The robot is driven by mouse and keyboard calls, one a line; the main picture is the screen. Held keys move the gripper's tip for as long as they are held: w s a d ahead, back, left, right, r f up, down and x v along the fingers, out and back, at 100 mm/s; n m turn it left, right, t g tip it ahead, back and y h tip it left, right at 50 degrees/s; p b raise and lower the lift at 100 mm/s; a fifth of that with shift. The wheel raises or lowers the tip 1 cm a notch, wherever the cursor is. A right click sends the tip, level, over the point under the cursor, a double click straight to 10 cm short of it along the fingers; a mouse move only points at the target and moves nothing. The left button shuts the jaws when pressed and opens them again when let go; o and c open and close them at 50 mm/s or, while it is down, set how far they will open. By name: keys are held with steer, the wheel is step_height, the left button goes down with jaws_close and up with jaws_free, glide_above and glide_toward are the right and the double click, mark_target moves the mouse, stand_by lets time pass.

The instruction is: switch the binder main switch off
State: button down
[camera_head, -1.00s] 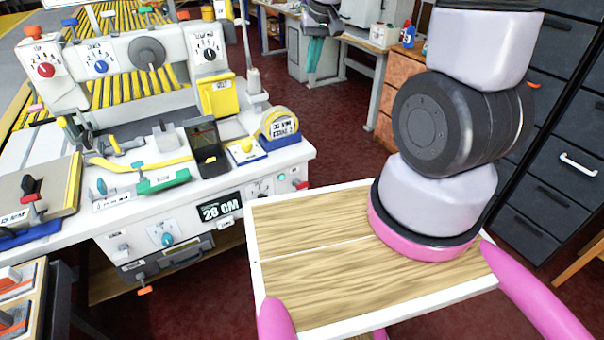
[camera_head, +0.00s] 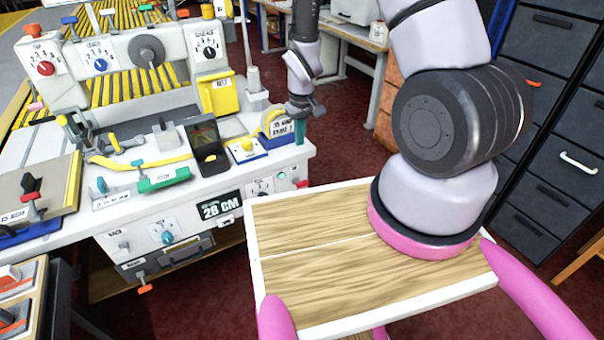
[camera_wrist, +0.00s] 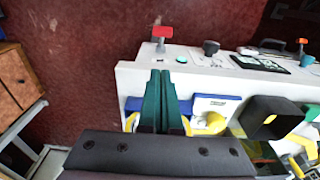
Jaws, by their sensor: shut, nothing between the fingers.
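The binder machine (camera_head: 75,240) stands at the left with a white front panel. At the panel's right end are a red-ended control (camera_head: 302,184), a small green button (camera_head: 281,176) and a dark knob on a label plate (camera_head: 264,187); I cannot tell which is the main switch. The wrist view shows the red control (camera_wrist: 162,32), green button (camera_wrist: 181,59) and dark knob (camera_wrist: 211,47) beyond my fingertips.
A teal knob (camera_head: 167,237) and a 26 CM display (camera_head: 221,207) are on the front. Red floor lies free right of the machine.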

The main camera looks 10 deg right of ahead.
mark_target(299, 162)
steer(key=f, duration=1)
steer(key=shift+w+f, duration=0.1)
steer(key=shift+w, duration=0.2)
steer(key=f, duration=0.1)
steer(key=s+f, duration=0.1)
steer(key=shift+s+d+f, duration=0.15)
steer(key=shift+s+f, duration=0.15)
steer(key=shift+f, duration=0.05)
steer(key=shift+s+f, duration=0.1)
steer(key=shift+f, duration=0.15)
steer(key=shift+s, duration=0.1)
